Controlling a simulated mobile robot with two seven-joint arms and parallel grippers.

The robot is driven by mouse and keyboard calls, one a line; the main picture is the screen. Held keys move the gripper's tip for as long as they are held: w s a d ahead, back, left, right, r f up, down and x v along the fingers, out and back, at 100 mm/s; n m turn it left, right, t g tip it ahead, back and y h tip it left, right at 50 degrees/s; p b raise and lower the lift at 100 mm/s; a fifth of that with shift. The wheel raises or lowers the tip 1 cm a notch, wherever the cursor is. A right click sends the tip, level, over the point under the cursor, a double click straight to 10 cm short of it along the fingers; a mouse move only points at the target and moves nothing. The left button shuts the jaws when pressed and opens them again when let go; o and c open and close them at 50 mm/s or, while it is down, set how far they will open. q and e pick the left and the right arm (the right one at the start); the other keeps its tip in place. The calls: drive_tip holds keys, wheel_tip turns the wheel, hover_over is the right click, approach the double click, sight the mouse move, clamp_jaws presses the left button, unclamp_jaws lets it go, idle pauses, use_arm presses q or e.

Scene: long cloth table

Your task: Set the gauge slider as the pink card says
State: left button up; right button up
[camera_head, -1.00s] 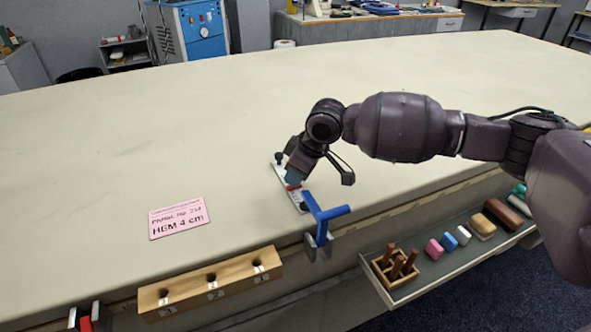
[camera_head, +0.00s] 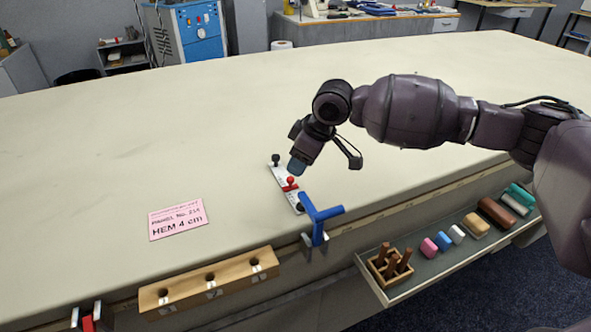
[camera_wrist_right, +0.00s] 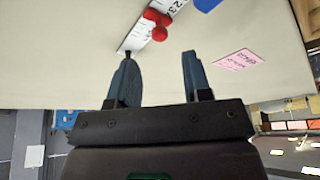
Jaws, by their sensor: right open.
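The gauge (camera_head: 278,173) is a white scale strip on the table near the front edge, beside a blue clamp. Its red slider (camera_head: 290,183) with a round knob sits partway along the strip, and it also shows in the right wrist view (camera_wrist_right: 158,24). The exact mark under it is too small to read. The pink card (camera_head: 177,219) lies flat to the left and reads "HEM 4 cm". My right gripper (camera_head: 297,168) is raised just above the gauge, apart from the knob. In the right wrist view its fingers (camera_wrist_right: 157,75) are spread and empty. My left gripper is not seen.
The blue clamp (camera_head: 321,217) stands up at the table edge by the gauge's near end. A wooden block with holes (camera_head: 208,281) is fixed along the front edge. A tray (camera_head: 408,289) with pegs and coloured blocks hangs at the right. The table (camera_head: 150,120) behind is clear.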

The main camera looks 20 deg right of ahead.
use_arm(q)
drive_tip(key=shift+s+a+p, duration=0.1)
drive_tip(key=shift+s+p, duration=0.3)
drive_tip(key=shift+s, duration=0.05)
use_arm(e)
drive_tip(key=v, duration=0.5)
drive_tip(key=shift+r, duration=0.15)
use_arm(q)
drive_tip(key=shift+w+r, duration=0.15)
